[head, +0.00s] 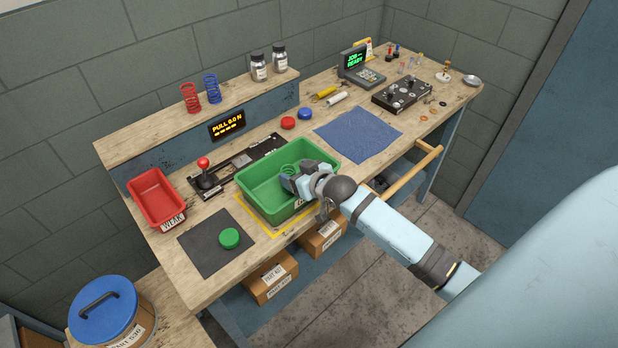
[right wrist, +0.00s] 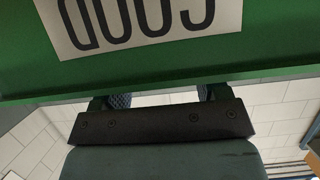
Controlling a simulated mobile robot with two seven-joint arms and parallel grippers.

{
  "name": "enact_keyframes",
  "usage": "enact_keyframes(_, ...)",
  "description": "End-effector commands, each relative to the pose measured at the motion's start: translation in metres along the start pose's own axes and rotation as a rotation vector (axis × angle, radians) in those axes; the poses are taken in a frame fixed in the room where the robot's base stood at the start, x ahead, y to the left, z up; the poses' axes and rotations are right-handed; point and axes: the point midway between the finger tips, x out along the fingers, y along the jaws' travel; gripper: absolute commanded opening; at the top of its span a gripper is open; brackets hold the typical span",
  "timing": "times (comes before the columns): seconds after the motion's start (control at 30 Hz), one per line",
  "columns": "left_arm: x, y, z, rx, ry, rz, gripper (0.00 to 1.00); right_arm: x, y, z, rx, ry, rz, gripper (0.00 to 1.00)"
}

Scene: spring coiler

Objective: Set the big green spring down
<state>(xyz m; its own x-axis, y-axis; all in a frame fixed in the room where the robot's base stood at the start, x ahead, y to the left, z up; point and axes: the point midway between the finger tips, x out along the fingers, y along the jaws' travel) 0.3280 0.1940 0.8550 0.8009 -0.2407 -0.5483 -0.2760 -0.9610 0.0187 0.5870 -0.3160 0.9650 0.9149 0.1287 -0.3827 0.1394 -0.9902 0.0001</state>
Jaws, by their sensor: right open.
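The big green spring (head: 289,169) shows as a small green coil inside the green bin (head: 252,182), toward its right half. My right gripper (head: 292,180) reaches over the bin's front right wall, its tips right by the spring and partly covering it. The jaws are open; whether they touch the spring I cannot tell. In the right wrist view the green bin wall (right wrist: 270,75) with an upside-down GOOD label fills the top. The right fingers (right wrist: 162,98) stand apart there, their tips hidden behind the wall, and no spring shows. My left gripper is not in view.
A red bin (head: 155,192) labelled WEAK and a dark mat (head: 205,252) with a green cap (head: 229,238) lie left. A lever unit (head: 205,178) stands behind the green bin. A blue cloth (head: 357,134) lies right. Red (head: 190,98) and blue (head: 212,89) springs stand on the shelf.

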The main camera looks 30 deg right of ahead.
Motion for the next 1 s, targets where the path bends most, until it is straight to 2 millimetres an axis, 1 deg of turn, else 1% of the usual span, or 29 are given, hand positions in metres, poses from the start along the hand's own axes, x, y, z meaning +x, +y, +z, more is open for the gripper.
enact_keyframes(0.03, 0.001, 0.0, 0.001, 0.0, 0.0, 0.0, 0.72, -0.012, 0.0, 0.002, -0.002, -0.001, -0.001, 0.69)
enact_keyframes(0.2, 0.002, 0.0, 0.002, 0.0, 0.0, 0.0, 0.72, -0.043, 0.0, 0.001, -0.001, 0.0, 0.0, 0.69)
enact_keyframes(0.3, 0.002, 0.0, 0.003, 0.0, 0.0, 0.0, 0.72, -0.055, 0.0, 0.001, 0.0, 0.0, 0.0, 0.69)
enact_keyframes(0.37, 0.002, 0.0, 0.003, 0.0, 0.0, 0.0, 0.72, -0.059, -0.001, 0.001, 0.0, -0.001, 0.0, 0.69)
enact_keyframes(0.43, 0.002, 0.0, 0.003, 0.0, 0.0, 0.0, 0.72, -0.065, -0.006, 0.01, -0.001, -0.011, -0.006, 0.69)
enact_keyframes(0.47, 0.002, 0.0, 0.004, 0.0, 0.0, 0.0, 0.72, -0.068, -0.012, 0.019, -0.002, -0.019, -0.011, 0.69)
enact_keyframes(0.57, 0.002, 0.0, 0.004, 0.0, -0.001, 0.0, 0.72, -0.085, -0.042, 0.065, -0.01, -0.064, -0.039, 0.69)
enact_keyframes(0.6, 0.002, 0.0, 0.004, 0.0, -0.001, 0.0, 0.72, -0.096, -0.059, 0.088, -0.013, -0.086, -0.053, 0.69)
enact_keyframes(0.67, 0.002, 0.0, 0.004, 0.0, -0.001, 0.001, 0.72, -0.113, -0.083, 0.119, -0.021, -0.116, -0.073, 0.69)
enact_keyframes(0.7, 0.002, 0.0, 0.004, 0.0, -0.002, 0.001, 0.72, -0.125, -0.098, 0.137, -0.026, -0.133, -0.087, 0.69)
enact_keyframes(0.8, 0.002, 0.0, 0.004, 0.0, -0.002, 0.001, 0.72, -0.153, -0.131, 0.172, -0.036, -0.167, -0.113, 0.69)
enact_keyframes(0.9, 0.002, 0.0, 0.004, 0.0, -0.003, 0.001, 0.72, -0.171, -0.15, 0.191, -0.044, -0.185, -0.127, 0.69)
enact_keyframes(1.0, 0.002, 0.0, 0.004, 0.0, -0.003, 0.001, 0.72, -0.178, -0.158, 0.197, -0.047, -0.191, -0.133, 0.69)
